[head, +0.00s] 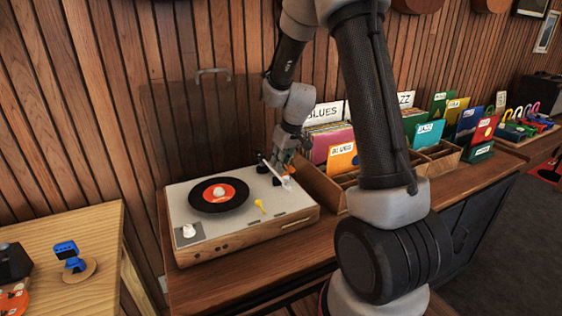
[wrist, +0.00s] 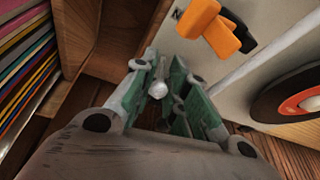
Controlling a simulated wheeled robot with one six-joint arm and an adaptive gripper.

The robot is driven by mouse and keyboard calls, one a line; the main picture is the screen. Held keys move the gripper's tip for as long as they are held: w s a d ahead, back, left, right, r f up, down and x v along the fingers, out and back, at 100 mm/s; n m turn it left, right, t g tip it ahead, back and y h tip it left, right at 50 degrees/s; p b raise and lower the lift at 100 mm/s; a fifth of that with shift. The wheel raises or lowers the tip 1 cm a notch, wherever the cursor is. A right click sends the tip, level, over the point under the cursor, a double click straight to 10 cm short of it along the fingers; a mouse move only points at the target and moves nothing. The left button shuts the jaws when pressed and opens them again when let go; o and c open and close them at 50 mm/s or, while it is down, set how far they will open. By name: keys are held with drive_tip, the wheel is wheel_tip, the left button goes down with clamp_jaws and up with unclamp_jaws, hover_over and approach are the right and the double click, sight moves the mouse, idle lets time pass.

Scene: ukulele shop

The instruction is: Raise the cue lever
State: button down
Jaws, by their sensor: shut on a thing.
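The turntable (head: 240,222) stands on the wooden counter, with a black record (head: 219,194) with an orange label on its platter. My gripper (head: 284,166) is low over the turntable's back right part, beside the pale tonearm (head: 276,174). In the wrist view my gripper (wrist: 160,92) has its green-padded fingers closed around a slim silver piece with a rounded end, which looks like the cue lever (wrist: 158,90). Its lower part is hidden by the fingers. The record (wrist: 290,104) shows at the right of the wrist view.
An orange and black block (wrist: 212,26) on the deck is close to the fingers. A wooden record bin (head: 322,187) stands right beside the turntable.

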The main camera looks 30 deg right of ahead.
drive_tip(key=shift+w+g, duration=0.4)
drive_tip(key=shift+g, duration=0.6)
drive_tip(key=c, duration=1.5)
unclamp_jaws()
drive_tip(key=r, duration=0.4)
drive_tip(key=s+r, duration=0.1)
drive_tip(key=r, duration=0.3)
drive_tip(key=d+r, duration=0.1)
drive_tip(key=r, duration=0.2)
drive_tip(key=shift+s+r, duration=0.35)
drive_tip(key=shift+r, duration=0.05)
